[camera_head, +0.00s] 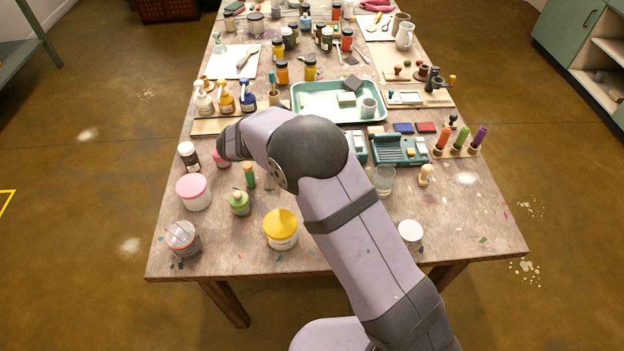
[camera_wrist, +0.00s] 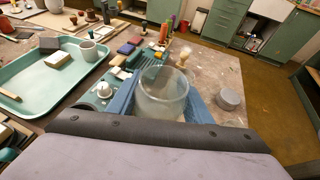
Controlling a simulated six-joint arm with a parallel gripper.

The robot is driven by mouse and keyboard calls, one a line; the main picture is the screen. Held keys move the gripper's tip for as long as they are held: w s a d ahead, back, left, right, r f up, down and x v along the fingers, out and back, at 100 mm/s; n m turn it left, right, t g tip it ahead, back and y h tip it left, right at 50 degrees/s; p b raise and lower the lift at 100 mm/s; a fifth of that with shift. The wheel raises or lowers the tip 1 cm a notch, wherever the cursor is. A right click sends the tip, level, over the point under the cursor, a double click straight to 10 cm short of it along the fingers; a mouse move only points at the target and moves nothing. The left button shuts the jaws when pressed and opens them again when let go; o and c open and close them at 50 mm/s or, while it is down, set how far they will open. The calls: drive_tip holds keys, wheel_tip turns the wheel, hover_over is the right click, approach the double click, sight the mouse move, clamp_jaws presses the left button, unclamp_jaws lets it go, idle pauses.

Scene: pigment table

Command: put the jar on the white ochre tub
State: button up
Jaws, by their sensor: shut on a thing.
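A clear glass jar (camera_wrist: 162,96) is between the blue fingers of my gripper (camera_wrist: 162,104) in the wrist view, and my gripper is shut on it. In the head view a clear glass (camera_head: 385,181) shows just right of my arm and looks like the same jar. My fingers are hidden behind my arm there. I cannot tell whether the jar touches the table. The white ochre tub, a white tub with a yellow-ochre lid (camera_head: 281,226), stands upright near the table's front edge, left of my arm. Its lid top is bare.
A green bottle (camera_head: 240,203) and a pink-lidded tub (camera_head: 193,192) stand left of the ochre tub. A small pale-lidded pot (camera_head: 410,231) stands at the right, also in the wrist view (camera_wrist: 228,99). A wooden stamp (camera_head: 425,176) and a teal caddy (camera_head: 399,150) are near the glass.

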drive_tip(key=s+a+r+n+t+y+p, duration=0.1)
drive_tip(key=s+a+r+n+t+p, duration=0.25)
drive_tip(key=a+r+p, duration=0.35)
drive_tip(key=s+a+r+n+t+y+p, duration=0.25)
drive_tip(key=s+a+r, duration=0.2)
drive_tip(key=a, duration=0.35)
drive_tip(key=p, duration=0.2)
hover_over(290, 213)
wheel_tip(290, 213, down, 5)
drive_tip(key=shift+f+p, duration=0.6)
drive_tip(key=shift+f, duration=4.3)
drive_tip(key=shift+f, duration=0.15)
drive_tip(key=o, duration=1.1)
